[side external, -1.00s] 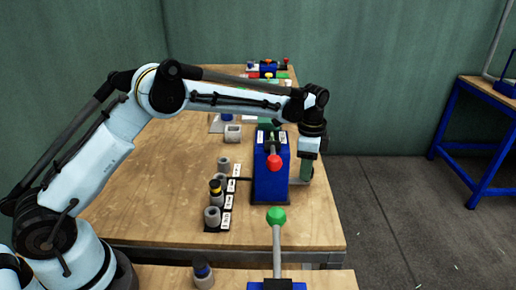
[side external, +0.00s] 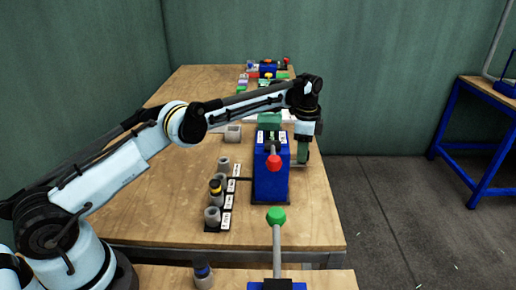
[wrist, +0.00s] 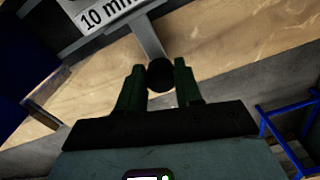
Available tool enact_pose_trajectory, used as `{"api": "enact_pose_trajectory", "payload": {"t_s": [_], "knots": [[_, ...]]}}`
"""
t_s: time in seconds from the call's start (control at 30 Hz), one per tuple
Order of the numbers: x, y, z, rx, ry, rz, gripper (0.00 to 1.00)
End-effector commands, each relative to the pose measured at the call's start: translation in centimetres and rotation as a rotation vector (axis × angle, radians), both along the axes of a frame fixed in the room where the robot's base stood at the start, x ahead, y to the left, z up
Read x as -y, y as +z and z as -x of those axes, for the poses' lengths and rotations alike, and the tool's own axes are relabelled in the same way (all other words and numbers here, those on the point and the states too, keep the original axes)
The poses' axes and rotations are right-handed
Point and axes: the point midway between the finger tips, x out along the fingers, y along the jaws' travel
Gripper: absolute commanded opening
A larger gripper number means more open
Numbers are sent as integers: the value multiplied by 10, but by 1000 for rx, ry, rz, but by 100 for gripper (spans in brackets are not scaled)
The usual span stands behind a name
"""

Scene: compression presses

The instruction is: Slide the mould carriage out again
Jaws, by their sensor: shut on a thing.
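My gripper (side external: 303,152) is at the right side of a blue press (side external: 271,178) with a red-knobbed lever (side external: 274,162). In the wrist view, the green fingers of my gripper (wrist: 159,84) are shut on a round black knob (wrist: 160,74). The knob sits at the end of a grey bar (wrist: 148,38). The bar runs up to a part with a "10 mm" label (wrist: 104,16). The knob and bar appear to be the mould carriage's handle. The carriage itself is mostly out of sight, so its position in the press cannot be told.
Grey cylindrical pieces (side external: 212,217) stand on a labelled strip left of the press. A hollow grey block (side external: 233,133) is behind them. A green-knobbed lever (side external: 276,216) rises in front. The wooden table's (side external: 318,218) right edge is close to my gripper, with open floor beyond.

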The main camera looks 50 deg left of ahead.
Motion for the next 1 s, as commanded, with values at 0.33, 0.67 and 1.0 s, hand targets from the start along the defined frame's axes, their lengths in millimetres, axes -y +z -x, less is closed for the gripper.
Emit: {"api": "enact_pose_trajectory", "payload": {"t_s": [0.33, 0.67, 1.0], "knots": [[2, 0, -2, 7, -4, 8, 0], [0, 0, -1, 2, -2, 4, 60], [0, 16, -1, 2, -1, 3, 60]]}}
